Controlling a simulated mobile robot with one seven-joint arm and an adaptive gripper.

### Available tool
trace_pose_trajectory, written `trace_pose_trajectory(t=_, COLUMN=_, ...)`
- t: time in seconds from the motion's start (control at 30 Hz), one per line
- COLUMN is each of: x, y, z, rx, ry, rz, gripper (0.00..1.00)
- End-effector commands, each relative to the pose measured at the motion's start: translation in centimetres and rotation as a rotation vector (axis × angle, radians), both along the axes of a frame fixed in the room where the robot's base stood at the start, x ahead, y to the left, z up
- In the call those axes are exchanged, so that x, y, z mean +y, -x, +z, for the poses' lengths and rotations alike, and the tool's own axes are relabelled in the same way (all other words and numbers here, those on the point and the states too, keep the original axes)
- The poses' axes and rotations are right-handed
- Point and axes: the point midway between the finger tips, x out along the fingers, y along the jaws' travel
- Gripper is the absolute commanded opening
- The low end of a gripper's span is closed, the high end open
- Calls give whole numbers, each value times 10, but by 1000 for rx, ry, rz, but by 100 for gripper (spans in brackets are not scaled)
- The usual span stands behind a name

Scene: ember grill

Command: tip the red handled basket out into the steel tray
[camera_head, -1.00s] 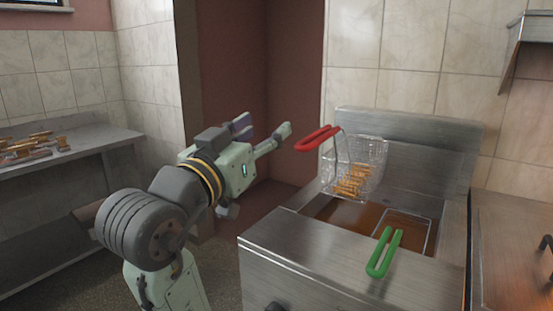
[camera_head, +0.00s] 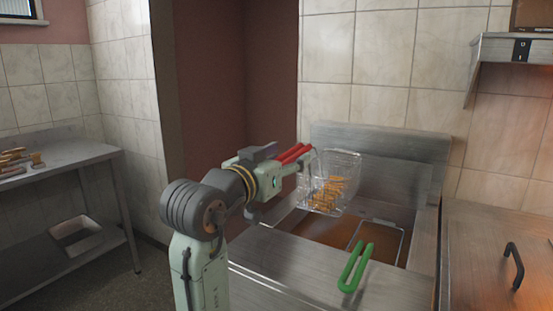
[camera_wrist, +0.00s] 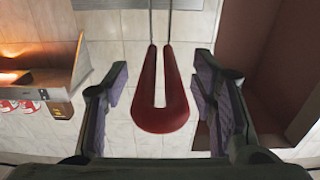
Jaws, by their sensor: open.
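The wire basket (camera_head: 331,181) holds golden fries (camera_head: 327,194) and hangs over the fryer at its back left. Its red handle (camera_head: 293,153) points left toward my arm. My gripper (camera_head: 296,163) is open at the handle. In the wrist view the red handle loop (camera_wrist: 160,112) lies between the two spread fingers of my gripper (camera_wrist: 162,80), with gaps on both sides. A shallow steel tray (camera_head: 98,240) sits on the lower shelf of the table at the left; its far side is partly shaded.
A second basket with a green handle (camera_head: 357,267) sits in the fryer (camera_head: 290,262), in front of the red one. Several wooden-looking pieces (camera_head: 14,160) lie on the left steel table (camera_head: 80,153). A lidded counter with a black handle (camera_head: 513,266) stands at the right.

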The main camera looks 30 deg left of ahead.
Motion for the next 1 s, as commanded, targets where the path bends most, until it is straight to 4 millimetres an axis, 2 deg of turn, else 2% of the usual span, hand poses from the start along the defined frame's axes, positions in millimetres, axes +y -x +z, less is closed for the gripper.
trace_pose_trajectory(t=0.3, x=0, y=-2, z=0, rx=-1, ry=0, rz=0, gripper=52)
trace_pose_trajectory(t=1.0, x=0, y=-2, z=0, rx=-1, ry=-1, rz=1, gripper=5)
